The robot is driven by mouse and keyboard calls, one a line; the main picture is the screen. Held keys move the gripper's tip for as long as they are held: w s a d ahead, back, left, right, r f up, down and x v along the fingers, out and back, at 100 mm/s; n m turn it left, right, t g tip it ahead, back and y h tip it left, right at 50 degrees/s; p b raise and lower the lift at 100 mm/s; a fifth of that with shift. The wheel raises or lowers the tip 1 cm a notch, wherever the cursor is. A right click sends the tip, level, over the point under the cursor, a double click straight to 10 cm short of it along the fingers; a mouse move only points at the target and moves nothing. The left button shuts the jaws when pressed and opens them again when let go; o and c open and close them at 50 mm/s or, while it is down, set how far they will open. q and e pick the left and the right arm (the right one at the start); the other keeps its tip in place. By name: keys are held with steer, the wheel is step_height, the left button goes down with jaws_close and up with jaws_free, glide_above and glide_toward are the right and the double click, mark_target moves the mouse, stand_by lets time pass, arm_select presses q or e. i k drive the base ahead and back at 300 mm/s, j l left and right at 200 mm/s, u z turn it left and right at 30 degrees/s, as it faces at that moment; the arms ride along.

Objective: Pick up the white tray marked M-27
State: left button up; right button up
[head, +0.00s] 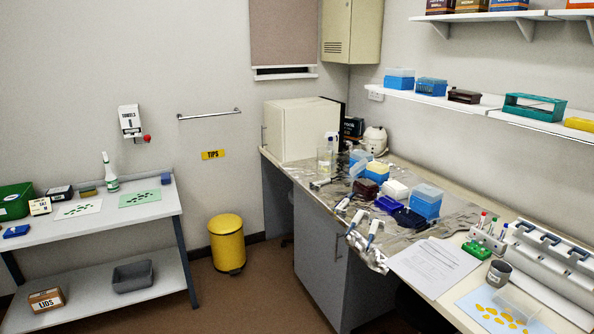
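I cannot make out any marking M-27 in the head view, and I cannot tell which thing is the white tray. A small white box (396,189) stands among the racks on the right bench. A white sheet or shallow tray (78,210) with dark pieces lies on the left table, too small to tell which. A pale green one (140,199) with dark pieces lies to its right. Neither of my grippers shows in this view.
The right bench (466,229) is crowded with blue tip boxes (427,202), pipettes, foil, papers (433,264) and a tube rack (484,241). The left table has a lower shelf with a LIDS box (46,300) and a grey bin (132,276). A yellow bin (227,244) stands on the floor between.

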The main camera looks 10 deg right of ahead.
mark_target(394, 184)
steer(key=i+l+u, duration=0.1)
steer(key=i, duration=1.55)
